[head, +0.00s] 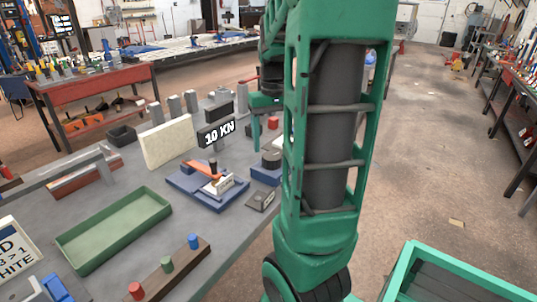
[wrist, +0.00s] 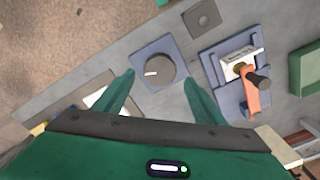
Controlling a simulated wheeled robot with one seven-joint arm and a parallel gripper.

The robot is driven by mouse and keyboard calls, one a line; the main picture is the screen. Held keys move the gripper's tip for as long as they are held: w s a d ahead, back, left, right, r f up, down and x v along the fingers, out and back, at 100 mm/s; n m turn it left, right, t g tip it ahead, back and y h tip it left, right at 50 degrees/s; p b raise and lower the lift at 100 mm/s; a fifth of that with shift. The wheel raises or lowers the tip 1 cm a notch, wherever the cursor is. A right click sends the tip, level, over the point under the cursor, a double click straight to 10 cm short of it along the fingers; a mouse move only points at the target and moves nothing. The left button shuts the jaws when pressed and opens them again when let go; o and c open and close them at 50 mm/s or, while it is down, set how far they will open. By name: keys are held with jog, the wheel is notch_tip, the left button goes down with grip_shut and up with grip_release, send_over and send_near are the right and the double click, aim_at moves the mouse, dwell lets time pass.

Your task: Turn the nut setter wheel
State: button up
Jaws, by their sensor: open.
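A dark round knob with a pale pointer mark, which looks like the nut setter wheel (wrist: 158,66), sits on a square blue base in the wrist view. In the head view this wheel (head: 271,158) stands right of the orange-handled fixture, its base partly hidden by my arm. My gripper (wrist: 159,78) is open and empty, with one finger on each side of the wheel in the picture. I cannot tell the height gap or whether the fingers touch it.
A blue fixture with an orange lever (wrist: 251,98) is close on the right in the wrist view. A small grey plate (wrist: 202,19) lies nearby. In the head view, a "10 KN" sign (head: 216,133), a cream block (head: 168,142) and a green tray (head: 76,252) occupy the bench.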

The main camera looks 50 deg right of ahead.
aim_at(272, 155)
jog(key=shift+f, duration=2.45)
jog(key=c, duration=1.1)
